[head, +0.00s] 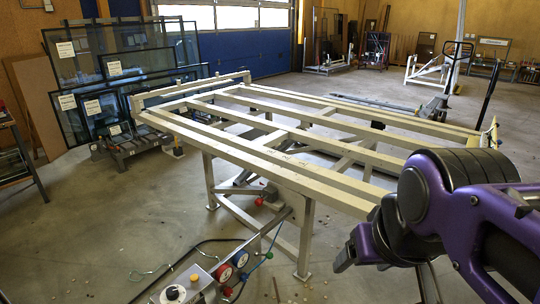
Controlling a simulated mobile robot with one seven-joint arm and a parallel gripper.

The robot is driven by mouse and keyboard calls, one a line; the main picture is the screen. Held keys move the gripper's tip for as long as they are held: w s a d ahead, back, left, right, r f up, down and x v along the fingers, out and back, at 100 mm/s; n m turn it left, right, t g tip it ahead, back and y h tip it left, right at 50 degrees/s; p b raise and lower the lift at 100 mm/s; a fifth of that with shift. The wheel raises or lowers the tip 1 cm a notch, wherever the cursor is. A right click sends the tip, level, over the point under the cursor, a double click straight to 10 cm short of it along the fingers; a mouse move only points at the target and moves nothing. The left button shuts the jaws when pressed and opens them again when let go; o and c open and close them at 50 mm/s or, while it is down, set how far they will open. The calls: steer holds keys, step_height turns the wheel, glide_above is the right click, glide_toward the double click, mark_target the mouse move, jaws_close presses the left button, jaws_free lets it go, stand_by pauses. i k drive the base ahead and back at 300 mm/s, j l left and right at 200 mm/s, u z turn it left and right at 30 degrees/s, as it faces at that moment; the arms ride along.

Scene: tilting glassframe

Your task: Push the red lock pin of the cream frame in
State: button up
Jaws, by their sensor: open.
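The cream frame (280,172) is a long slatted tilting table on grey legs, lying nearly level across the middle of the head view. A small red knob (259,201), which looks like the lock pin, shows below its near long side, by the left part of the understructure. It is too small to tell how far in it sits. My gripper (346,258) is at the lower right, below the frame's near right corner. It is open, empty and partly hidden by my purple arm. It is well to the right of the red knob and apart from it.
A control box (181,290) with red and blue dials stands in front of the frame, with hoses (205,242) on the floor. Framed glass panes (110,85) lean on a rack behind left. A pallet truck (445,100) stands behind right. The left floor is mostly clear.

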mark_target(258, 201)
steer(key=j+z, duration=0.15)
steer(key=j, duration=0.3)
steer(key=j+z, duration=0.15)
steer(key=j, duration=0.3)
steer(key=j+z, duration=0.15)
steer(key=j, duration=0.35)
steer(key=j+z, duration=0.15)
steer(key=j, duration=0.3)
steer(key=j+z, duration=0.15)
steer(key=j, duration=0.3)
steer(key=k+j+z, duration=0.2)
steer(key=j, duration=0.2)
steer(key=j+z, duration=0.15)
steer(key=j, duration=0.3)
steer(key=k+j+z, duration=0.15)
steer(key=j, duration=0.25)
steer(key=i+j, duration=0.1)
steer(key=j, duration=0.3)
steer(key=i+j, duration=0.1)
steer(key=j, duration=0.3)
steer(key=i+j, duration=0.2)
steer(key=i, duration=0.2)
steer(key=i+j+u, duration=0.1)
steer(key=i, duration=0.3)
